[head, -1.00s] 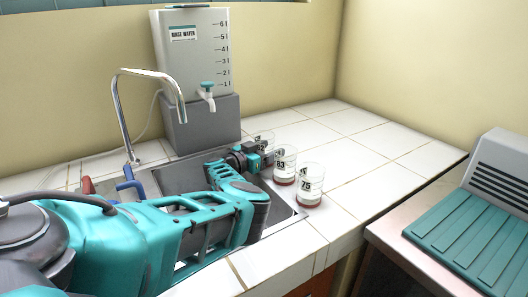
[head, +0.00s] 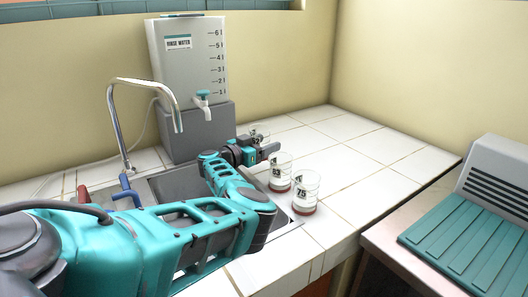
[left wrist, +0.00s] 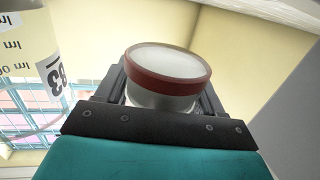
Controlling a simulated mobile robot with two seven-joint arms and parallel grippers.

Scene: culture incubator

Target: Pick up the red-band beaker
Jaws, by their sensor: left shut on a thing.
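My left gripper (head: 266,152) is shut on a clear beaker (head: 261,131) marked 82, behind the other two beakers in the head view. The gripper partly hides it. The left wrist view shows its red band (left wrist: 168,63) close up between the jaws (left wrist: 160,105). Two more beakers, marked 83 (head: 280,172) and 75 (head: 305,192), stand upright on the tiles near the sink, with red at their bases. Beaker 83 also shows at the left of the wrist view (left wrist: 28,45). My right gripper is not in view.
A rinse water tank (head: 187,75) stands on a grey block behind the sink (head: 170,190). A curved tap (head: 145,85) rises at the left. The tiled counter (head: 345,150) is clear at the right. A teal ribbed surface (head: 470,235) lies at far right.

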